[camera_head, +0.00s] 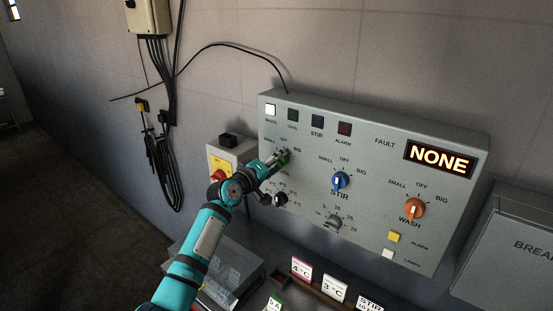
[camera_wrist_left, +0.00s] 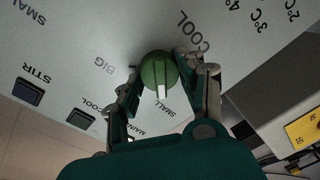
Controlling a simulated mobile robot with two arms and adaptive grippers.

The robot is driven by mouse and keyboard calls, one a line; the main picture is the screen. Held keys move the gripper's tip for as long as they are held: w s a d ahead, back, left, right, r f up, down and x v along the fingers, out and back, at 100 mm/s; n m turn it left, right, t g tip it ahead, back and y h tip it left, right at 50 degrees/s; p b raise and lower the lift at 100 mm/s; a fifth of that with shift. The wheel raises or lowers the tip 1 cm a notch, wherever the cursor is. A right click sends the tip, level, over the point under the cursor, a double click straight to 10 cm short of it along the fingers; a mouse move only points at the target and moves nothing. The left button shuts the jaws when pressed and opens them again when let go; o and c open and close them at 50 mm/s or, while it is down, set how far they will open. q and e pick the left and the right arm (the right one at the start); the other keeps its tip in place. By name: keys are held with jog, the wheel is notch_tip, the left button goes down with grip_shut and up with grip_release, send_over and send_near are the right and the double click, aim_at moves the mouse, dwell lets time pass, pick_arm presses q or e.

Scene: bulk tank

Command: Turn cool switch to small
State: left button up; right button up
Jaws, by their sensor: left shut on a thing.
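The cool switch is a green knob (camera_wrist_left: 154,72) on the grey control panel (camera_head: 375,122). It also shows partly in the head view (camera_head: 284,157), at the panel's upper left, mostly covered by my gripper. My left gripper (camera_head: 276,161) is shut on this knob; in the left wrist view its two fingers (camera_wrist_left: 158,84) sit on either side of it. The knob's white pointer faces down in that view, towards the SMALL label (camera_wrist_left: 167,106). The BIG label lies beyond the left finger. The OFF label is hidden there. My right gripper is not in view.
A blue stir knob (camera_head: 341,180), an orange wash knob (camera_head: 414,208) and a grey dial (camera_head: 334,222) are on the same panel. A lit display (camera_head: 439,159) reads NONE.

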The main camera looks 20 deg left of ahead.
pick_arm(q)
jog(key=shift+n, duration=0.3)
jog(key=o, duration=1.2)
jog(key=shift+c, duration=0.2)
jog(key=v, duration=1.2)
jog(key=shift+a, duration=0.1)
